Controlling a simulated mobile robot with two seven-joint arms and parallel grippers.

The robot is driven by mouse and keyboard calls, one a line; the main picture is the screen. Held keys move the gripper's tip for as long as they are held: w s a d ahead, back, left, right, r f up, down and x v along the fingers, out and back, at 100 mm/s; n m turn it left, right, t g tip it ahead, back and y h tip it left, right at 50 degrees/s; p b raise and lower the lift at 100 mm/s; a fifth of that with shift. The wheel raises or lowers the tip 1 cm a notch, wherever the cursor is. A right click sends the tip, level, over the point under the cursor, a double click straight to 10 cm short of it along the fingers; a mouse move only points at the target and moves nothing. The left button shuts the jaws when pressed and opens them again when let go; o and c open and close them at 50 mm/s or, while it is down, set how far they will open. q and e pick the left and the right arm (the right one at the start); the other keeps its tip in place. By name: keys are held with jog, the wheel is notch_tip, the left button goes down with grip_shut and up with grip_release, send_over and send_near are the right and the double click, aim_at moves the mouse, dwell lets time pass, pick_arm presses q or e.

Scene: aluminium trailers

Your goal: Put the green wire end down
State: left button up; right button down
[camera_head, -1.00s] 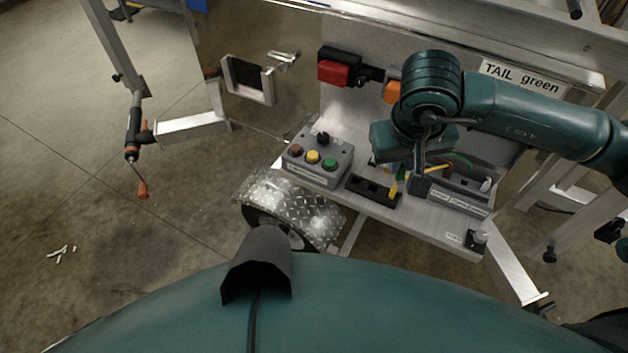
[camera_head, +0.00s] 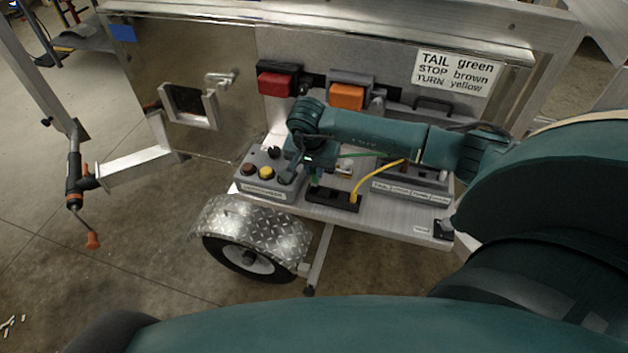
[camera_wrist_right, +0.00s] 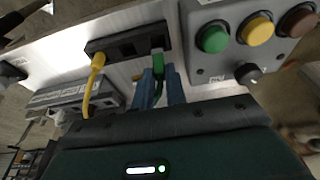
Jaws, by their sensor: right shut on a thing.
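My right gripper (camera_head: 314,182) is over the left end of the black socket block (camera_head: 346,207). In the right wrist view, its two blue fingers (camera_wrist_right: 160,88) are shut on the green wire end (camera_wrist_right: 157,66). That end is at the block's slot nearest the button box; I cannot tell how deep it sits. The block (camera_wrist_right: 125,46) has an empty middle slot, and the yellow wire end (camera_wrist_right: 97,62) stands in its other end slot. In the head view, the green wire (camera_head: 360,154) runs right from the gripper. My left gripper is not in view.
The grey button box (camera_head: 258,185) is close to the gripper's left. A labelled grey terminal tray (camera_head: 408,187) lies to the right on the aluminium shelf (camera_head: 400,220). Red (camera_head: 277,84) and orange (camera_head: 346,96) lamps and a wire-colour label (camera_head: 455,72) are on the panel behind.

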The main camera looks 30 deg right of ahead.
aim_at(314, 178)
notch_tip(314, 178, down, 4)
jog(key=shift+r, duration=0.1)
jog(key=shift+f, duration=0.25)
jog(key=c, duration=1.9)
grip_release()
jog(key=shift+f, duration=0.1)
jog(key=o, duration=0.5)
jog(key=shift+c, duration=0.2)
